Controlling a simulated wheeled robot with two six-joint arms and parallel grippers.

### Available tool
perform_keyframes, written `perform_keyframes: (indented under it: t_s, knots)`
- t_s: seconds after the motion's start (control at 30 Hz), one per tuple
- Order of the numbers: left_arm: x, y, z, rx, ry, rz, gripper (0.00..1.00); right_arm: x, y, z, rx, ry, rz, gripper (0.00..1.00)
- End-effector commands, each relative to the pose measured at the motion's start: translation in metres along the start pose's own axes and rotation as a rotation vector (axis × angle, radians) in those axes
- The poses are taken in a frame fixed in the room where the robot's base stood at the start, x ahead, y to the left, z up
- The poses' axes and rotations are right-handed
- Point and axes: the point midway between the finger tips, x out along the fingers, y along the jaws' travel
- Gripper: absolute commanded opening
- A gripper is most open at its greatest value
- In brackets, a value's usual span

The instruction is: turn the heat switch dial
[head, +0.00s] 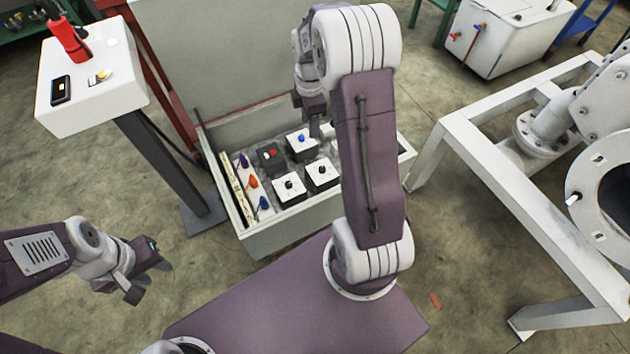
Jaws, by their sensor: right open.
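An open grey box (290,238) on the floor holds several control units. Two white units with black dials, one at the front (289,187) and one to its right (319,172), sit at its near side. I cannot read which dial is the heat switch. Behind them are a white unit with a blue knob (301,139) and a dark unit with a red button (270,155). My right gripper (315,124) points down at the blue-knob unit's right; my arm partly hides it and that part of the box. My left gripper (152,281) is open and empty, left of the box.
Orange and blue valve handles (252,182) line the box's left side. A white metal frame (490,180) stands to the right.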

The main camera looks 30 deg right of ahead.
Motion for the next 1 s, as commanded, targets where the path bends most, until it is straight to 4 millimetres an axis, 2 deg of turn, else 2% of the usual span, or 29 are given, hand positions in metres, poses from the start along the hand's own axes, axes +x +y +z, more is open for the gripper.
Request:
perform_keyframes:
  t_s: [0.03,0.1,0.2,0.3,0.5,0.63,0.77,1.0]
  knots:
    - [0.053,-0.001,0.005,0.0,0.0,0.0,0.36,0.06,-0.001,0.01,0.026,-0.001,-0.008,0.45]
    - [0.08,-0.002,0.008,0.0,0.0,0.0,0.36,0.096,-0.004,0.022,0.056,-0.001,-0.024,0.45]
    - [0.105,-0.002,0.011,0.0,0.0,0.0,0.36,0.13,-0.012,0.033,0.087,0.001,-0.049,0.45]
    - [0.115,-0.002,0.012,0.0,0.001,0.0,0.36,0.143,-0.015,0.039,0.104,0.001,-0.057,0.45]
    - [0.112,-0.002,0.011,0.0,0.001,0.0,0.36,0.14,-0.016,0.041,0.11,0.001,-0.057,0.45]
    - [0.121,-0.002,0.012,0.0,0.001,0.0,0.36,0.15,-0.017,0.041,0.11,0.001,-0.058,0.45]
    - [0.139,-0.003,0.014,0.0,0.001,0.0,0.36,0.173,-0.018,0.041,0.11,0.001,-0.059,0.45]
    - [0.18,-0.004,0.018,0.0,0.0,0.0,0.36,0.225,-0.021,0.04,0.109,0.001,-0.058,0.45]
